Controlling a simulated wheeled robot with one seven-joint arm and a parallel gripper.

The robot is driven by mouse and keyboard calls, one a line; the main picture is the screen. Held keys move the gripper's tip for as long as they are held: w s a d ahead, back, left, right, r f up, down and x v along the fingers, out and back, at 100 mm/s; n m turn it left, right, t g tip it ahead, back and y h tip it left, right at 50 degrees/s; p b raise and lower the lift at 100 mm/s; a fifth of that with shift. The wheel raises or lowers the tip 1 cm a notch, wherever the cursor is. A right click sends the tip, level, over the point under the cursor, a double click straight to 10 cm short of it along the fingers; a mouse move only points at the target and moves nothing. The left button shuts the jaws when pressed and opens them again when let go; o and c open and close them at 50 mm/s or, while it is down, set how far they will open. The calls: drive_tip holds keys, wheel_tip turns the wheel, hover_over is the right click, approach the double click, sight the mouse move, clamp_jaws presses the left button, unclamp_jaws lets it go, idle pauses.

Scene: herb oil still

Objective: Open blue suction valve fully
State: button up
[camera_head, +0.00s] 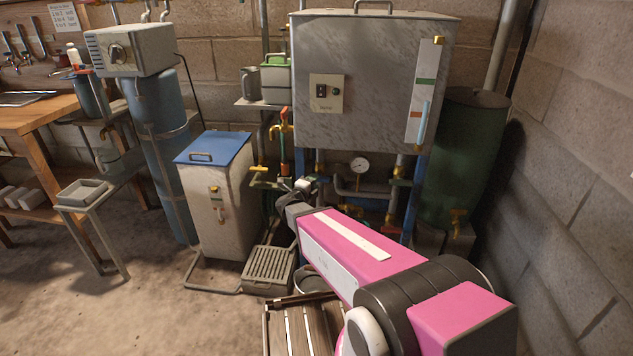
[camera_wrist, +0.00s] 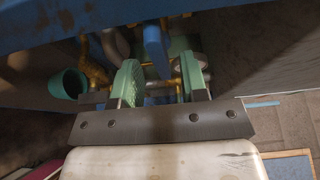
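My gripper (camera_wrist: 161,78) has its two pale green fingers spread apart in the wrist view. A blue upright part (camera_wrist: 155,48) shows in the gap between and beyond the fingers, with brass pipework (camera_wrist: 95,72) around it. It may be the blue suction valve's handle, but I cannot tell it surely from the blue frame. No grip on it shows. In the head view my gripper (camera_head: 300,188) is small and partly hidden at the end of my pink arm, near the piping below the steel tank (camera_head: 370,80). The valve cannot be made out there.
A blue beam crosses the top of the wrist view (camera_wrist: 60,30), close above my gripper. A pressure gauge (camera_head: 359,165) and pipes sit under the tank. A blue-lidded box (camera_head: 222,205), a grated block (camera_head: 269,270) and a wooden slatted platform (camera_head: 300,330) stand nearby.

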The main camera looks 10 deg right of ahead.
drive_tip(key=shift+x, duration=1.15)
clamp_jaws()
